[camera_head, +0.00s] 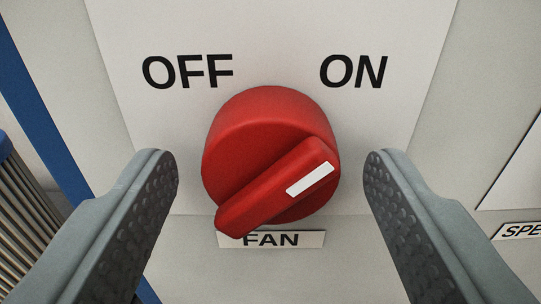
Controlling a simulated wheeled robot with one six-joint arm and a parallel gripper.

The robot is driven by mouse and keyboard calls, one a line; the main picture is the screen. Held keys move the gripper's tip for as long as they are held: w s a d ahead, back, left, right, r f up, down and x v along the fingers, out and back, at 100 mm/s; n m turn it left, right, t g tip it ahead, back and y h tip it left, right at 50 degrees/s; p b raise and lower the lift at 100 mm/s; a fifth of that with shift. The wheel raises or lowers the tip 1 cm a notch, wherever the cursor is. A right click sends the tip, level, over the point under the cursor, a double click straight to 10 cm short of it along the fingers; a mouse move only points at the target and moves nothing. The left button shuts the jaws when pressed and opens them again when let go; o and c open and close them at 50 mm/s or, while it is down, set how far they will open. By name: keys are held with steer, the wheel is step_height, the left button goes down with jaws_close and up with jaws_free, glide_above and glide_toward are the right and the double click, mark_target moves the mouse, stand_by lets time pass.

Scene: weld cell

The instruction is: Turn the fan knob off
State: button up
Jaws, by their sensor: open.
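The red fan knob (255,125) sits on a pale panel (280,30) in the middle of the view. Its raised grip bar (265,195) slants from lower left to upper right. A white mark (310,178) lies at the bar's upper right end, on the side of the ON label (353,71). The OFF label (187,71) is at the upper left. A FAN label (271,240) is partly hidden below the knob. My gripper (271,165) is open, one finger on each side of the knob, with visible gaps to it.
A blue upright strip (40,110) runs along the left edge, with a ribbed grey part (22,215) beside it. At the right edge are part of another white plate (520,175) and a cut-off label starting "SPE" (522,231).

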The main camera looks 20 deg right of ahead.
steer(key=c, duration=1)
steer(key=shift+n, duration=0.4)
steer(key=n, duration=0.3)
steer(key=shift+n, duration=0.4)
steer(key=n, duration=0.4)
steer(key=shift+d+n, duration=0.1)
steer(key=shift+n, duration=0.2)
steer(key=n, duration=0.4)
steer(key=shift+r, duration=0.1)
steer(key=n, duration=0.4)
steer(key=shift+n, duration=0.3)
